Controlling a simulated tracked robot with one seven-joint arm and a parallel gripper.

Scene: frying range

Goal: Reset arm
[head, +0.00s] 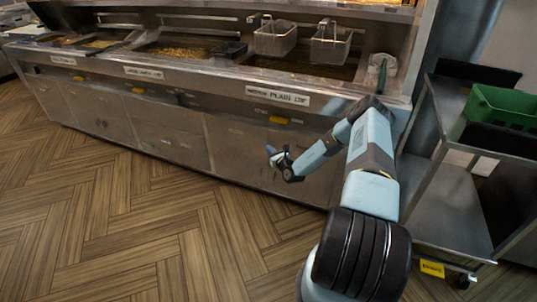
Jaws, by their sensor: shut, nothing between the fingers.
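My arm reaches up from the lower right in the head view, bends at the elbow near the counter edge and folds down to the left. My gripper (278,156) hangs at the end of it, in front of the cabinet doors of the frying range (235,140) and below its counter edge. It is small in the picture; it is shut and holds nothing. It appears apart from the range front, though the exact gap is hard to judge.
Two wire fry baskets (275,40) (330,46) hang over the fryer. A green-handled tool (382,76) stands at the counter's right end. A metal cart (445,210) with a green crate (502,106) stands at right. The wooden floor (120,220) is clear at left.

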